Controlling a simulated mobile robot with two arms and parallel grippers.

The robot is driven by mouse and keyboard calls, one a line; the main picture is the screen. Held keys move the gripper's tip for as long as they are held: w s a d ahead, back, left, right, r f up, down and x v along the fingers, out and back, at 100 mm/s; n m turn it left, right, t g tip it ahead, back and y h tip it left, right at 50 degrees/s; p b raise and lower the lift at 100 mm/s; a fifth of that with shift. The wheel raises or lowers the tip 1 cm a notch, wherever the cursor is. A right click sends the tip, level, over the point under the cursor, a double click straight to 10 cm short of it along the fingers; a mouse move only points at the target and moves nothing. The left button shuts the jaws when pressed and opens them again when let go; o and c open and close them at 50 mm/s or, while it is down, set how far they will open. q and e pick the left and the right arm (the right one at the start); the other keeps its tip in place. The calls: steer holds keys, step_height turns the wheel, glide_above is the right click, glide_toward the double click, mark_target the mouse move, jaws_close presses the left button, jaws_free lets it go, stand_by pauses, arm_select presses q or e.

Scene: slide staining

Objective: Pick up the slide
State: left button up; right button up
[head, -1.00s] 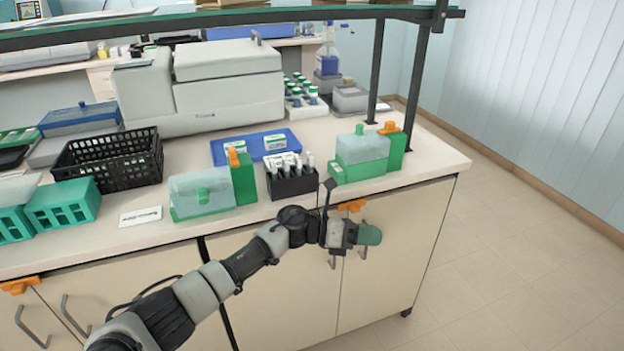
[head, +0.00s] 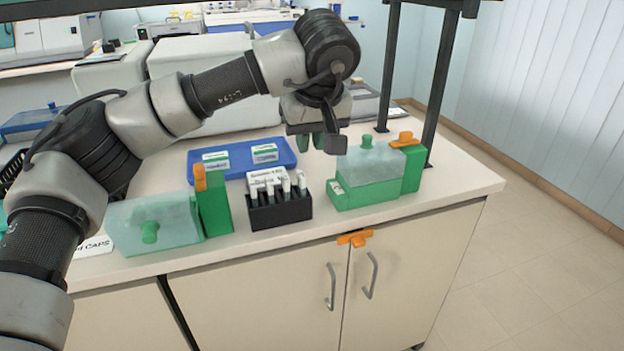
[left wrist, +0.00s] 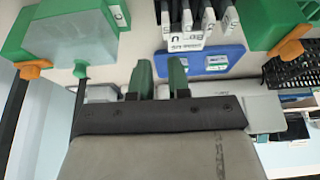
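My left gripper (head: 318,142) hangs above the counter, behind the black rack and left of the right green box. It points down. In the left wrist view its two green fingers (left wrist: 159,80) are apart with nothing between them. The black rack (head: 280,213) holds several upright white-topped pieces (head: 286,187) with a white label card (head: 266,178) behind. They also show at the top of the left wrist view (left wrist: 208,17). I cannot make out a single slide for certain. Two small green-and-white packs (head: 215,161) sit on the blue tray (head: 240,170). My right gripper is out of view.
A green box with a translucent cover (head: 368,166) and orange clip stands right of the rack. A similar box (head: 155,224) stands left of it. A dark shelf post (head: 440,90) rises at the back right. The counter's front edge is close.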

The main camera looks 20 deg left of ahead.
mark_target(301, 174)
arm_select(q)
steer(key=x, duration=0.6)
steer(key=s+x, duration=0.1)
steer(key=x, duration=0.2)
steer(key=shift+w+a+f, duration=0.15)
steer(key=shift+a+f, duration=0.2)
steer(key=shift+f, duration=0.05)
steer(key=shift+c, duration=0.3)
jaws_close()
